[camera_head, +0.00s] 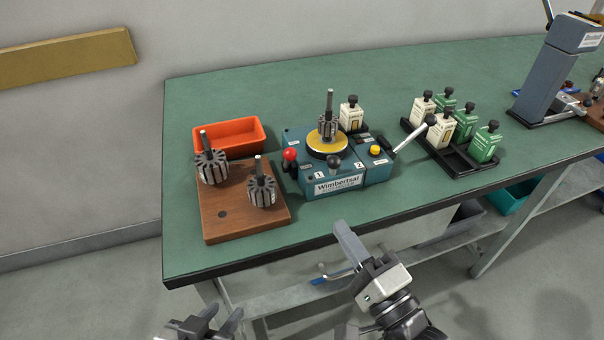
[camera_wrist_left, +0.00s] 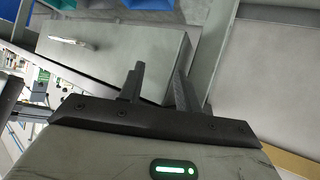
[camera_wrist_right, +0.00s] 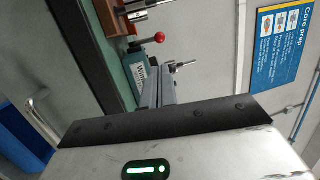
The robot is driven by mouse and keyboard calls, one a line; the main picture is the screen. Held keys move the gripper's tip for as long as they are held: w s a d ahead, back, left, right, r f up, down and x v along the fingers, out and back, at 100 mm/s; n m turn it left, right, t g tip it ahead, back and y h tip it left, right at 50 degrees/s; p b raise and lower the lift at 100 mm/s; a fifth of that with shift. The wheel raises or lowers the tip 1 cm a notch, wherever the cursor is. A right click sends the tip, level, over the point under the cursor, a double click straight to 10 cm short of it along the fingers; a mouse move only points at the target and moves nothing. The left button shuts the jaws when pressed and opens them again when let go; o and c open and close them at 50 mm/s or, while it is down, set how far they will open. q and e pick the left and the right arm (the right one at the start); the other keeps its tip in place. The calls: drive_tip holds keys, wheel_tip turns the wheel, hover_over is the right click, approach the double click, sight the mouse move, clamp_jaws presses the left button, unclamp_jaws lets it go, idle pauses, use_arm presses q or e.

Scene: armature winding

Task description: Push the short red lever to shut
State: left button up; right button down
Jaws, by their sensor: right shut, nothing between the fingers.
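The blue winding machine (camera_head: 333,184), labelled "Wimbertsal", stands on the green bench. A short lever with a red ball knob (camera_head: 290,155) is at its left side, beside station 1. The red knob also shows in the right wrist view (camera_wrist_right: 160,37), beyond my right fingers. My right gripper (camera_head: 344,232) is shut and empty, in front of the bench's front edge, below and right of the lever and apart from it. My left gripper (camera_head: 212,318) is open and empty, low at the bottom of the head view, in front of the bench.
A wooden board (camera_head: 240,226) with slotted armatures (camera_head: 262,190) lies left of the machine, with an orange bin (camera_head: 230,137) behind. A long silver lever (camera_head: 412,138) rises at the machine's right. A black rack (camera_head: 453,153) of bottles stands further right. The bench front by the machine is clear.

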sight(294, 159)
use_arm(q)
drive_tip(key=shift+a+r+p, duration=0.15)
drive_tip(key=shift+p, duration=0.5)
use_arm(e)
drive_tip(key=x, duration=1.4)
use_arm(q)
drive_tip(key=shift+r, duration=0.1)
use_arm(e)
drive_tip(key=shift+r, duration=0.1)
